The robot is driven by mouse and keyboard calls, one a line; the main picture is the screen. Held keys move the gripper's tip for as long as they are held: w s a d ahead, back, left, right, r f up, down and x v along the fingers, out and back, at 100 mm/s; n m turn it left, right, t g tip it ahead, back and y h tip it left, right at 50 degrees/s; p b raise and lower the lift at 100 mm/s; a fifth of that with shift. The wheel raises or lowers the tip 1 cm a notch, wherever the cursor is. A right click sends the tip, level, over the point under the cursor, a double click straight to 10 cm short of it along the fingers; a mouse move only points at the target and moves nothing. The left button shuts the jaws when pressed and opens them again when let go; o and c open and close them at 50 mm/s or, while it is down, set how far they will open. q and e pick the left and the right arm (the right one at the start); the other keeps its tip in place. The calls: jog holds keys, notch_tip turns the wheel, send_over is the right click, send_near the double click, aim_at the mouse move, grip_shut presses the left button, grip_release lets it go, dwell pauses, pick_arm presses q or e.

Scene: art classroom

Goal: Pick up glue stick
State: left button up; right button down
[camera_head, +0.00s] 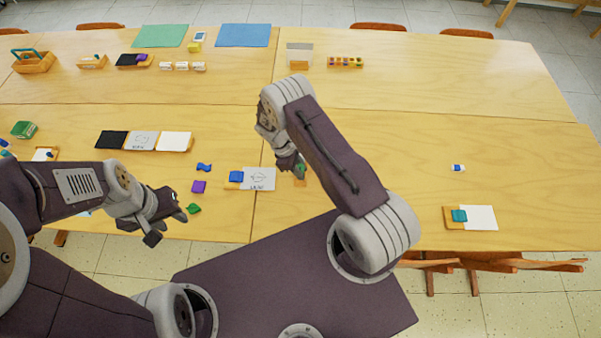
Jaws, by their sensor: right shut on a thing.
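My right gripper (290,165) is low over the near table, right of the white card with a drawing. It is shut on a small green thing (301,169), mostly hidden by the gripper and arm; I cannot tell if this is the glue stick. A tan piece (300,183) shows just below it. My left gripper (168,226) is open and empty near the front table edge, left of a green piece (193,209). I cannot clearly identify a glue stick elsewhere.
A blue block (236,176) sits by the drawing card (260,179). Purple (199,187) and blue (204,167) pieces lie to its left. A small white-and-blue item (458,168) and a teal block (459,215) are at right. The right-middle table is mostly clear.

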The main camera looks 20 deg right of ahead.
jog(key=r+p, duration=0.1)
jog(key=r, duration=0.1)
jog(key=r+p, duration=0.2)
jog(key=s+r+p, duration=0.1)
jog(key=r+p, duration=0.1)
jog(key=shift+d, duration=0.25)
jog(key=s+d+r+p, duration=0.4)
jog(key=s+r+p, duration=0.1)
jog(key=s, duration=0.4)
jog(key=shift+s, duration=0.4)
